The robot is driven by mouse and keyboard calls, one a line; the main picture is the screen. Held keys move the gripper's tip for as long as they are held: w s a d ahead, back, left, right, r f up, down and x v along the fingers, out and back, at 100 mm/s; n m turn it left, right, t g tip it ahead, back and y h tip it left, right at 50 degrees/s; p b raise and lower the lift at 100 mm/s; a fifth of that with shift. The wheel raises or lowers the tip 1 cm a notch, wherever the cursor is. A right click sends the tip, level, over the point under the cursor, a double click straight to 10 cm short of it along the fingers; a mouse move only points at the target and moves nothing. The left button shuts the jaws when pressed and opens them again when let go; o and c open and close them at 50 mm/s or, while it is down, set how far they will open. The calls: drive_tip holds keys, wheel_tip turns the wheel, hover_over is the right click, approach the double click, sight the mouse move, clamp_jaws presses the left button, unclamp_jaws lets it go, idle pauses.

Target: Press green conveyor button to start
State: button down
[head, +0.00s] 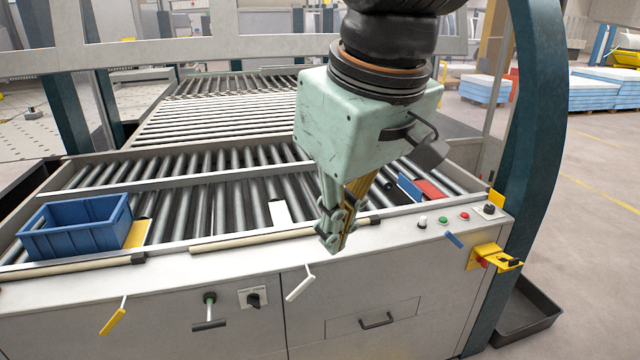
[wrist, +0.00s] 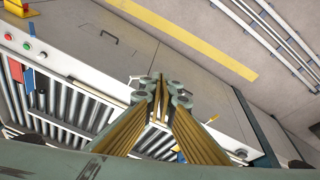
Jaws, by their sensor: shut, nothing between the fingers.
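The green button (head: 443,219) sits on the front ledge of the conveyor, between a white button (head: 422,222) and a red button (head: 464,216). In the wrist view the green button (wrist: 26,46) is at the upper left, with the red one (wrist: 8,36) and the white one (wrist: 42,55) beside it. My gripper (head: 335,243) is shut and empty, pointing down at the front edge of the conveyor, left of the buttons and apart from them. Its closed fingers also show in the wrist view (wrist: 160,88).
A blue crate (head: 75,225) stands at the left of the rollers. A black knob (head: 488,209) and a yellow bracket (head: 492,258) are right of the buttons. A blue handle (head: 454,240) and a white lever (head: 300,284) stick out of the front. A dark green post (head: 535,150) rises at the right.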

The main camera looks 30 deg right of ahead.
drive_tip(key=w+d+r+n+g+p, duration=0.25)
drive_tip(key=w+d+n+p, duration=0.2)
drive_tip(key=w+d, duration=1.65)
drive_tip(key=n+p, duration=0.7)
drive_tip(key=n, duration=0.2)
hover_over(443, 218)
wheel_tip(443, 218, down, 22)
drive_tip(key=shift+f+g, duration=0.2)
drive_tip(key=shift+g, duration=0.25)
drive_tip(key=shift+s, duration=0.1)
drive_tip(key=shift+f+p, duration=0.45)
drive_tip(key=shift+f, duration=6.55)
